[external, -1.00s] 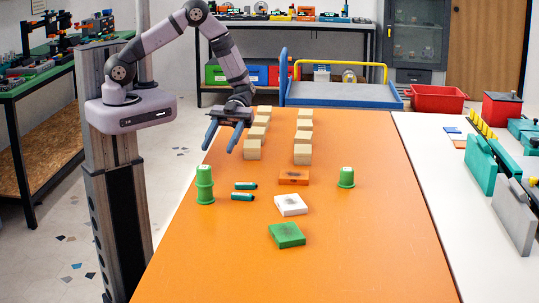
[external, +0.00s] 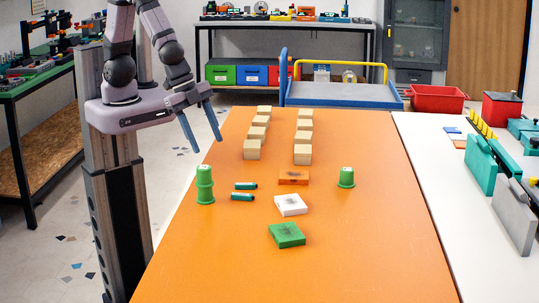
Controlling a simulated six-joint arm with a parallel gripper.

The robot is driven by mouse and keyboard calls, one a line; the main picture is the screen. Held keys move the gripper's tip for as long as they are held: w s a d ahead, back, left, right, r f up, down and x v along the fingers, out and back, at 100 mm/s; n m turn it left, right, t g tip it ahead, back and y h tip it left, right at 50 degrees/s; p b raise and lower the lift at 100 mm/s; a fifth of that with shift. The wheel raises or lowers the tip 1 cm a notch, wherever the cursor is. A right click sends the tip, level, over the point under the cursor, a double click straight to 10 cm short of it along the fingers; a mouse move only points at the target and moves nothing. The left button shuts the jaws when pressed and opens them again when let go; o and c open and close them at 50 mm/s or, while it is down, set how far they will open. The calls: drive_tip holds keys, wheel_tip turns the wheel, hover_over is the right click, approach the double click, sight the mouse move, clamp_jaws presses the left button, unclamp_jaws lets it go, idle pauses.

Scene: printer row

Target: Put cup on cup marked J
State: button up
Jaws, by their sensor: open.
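A stack of green cups (external: 205,185) stands upside down near the left edge of the orange table (external: 330,260). A single green cup (external: 346,178) stands upside down to the right, with a small dark mark on its top. I cannot read any letter on the cups. My gripper (external: 204,139) is open and empty. It hangs in the air beyond the table's left edge, above and behind the stacked cups, its fingers pointing down.
Two rows of wooden blocks (external: 302,154) stand at the back. Two teal cylinders (external: 243,197) lie beside the stacked cups. The front and right of the table are clear.

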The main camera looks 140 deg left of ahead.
drive_tip(key=s+d+n+g+h, duration=0.1)
drive_tip(key=s+d+g+h, duration=0.1)
drive_tip(key=s+d, duration=0.8)
drive_tip(key=shift+s+g, duration=0.9)
drive_tip(key=shift+s, duration=0.15)
drive_tip(key=shift+f, duration=0.1)
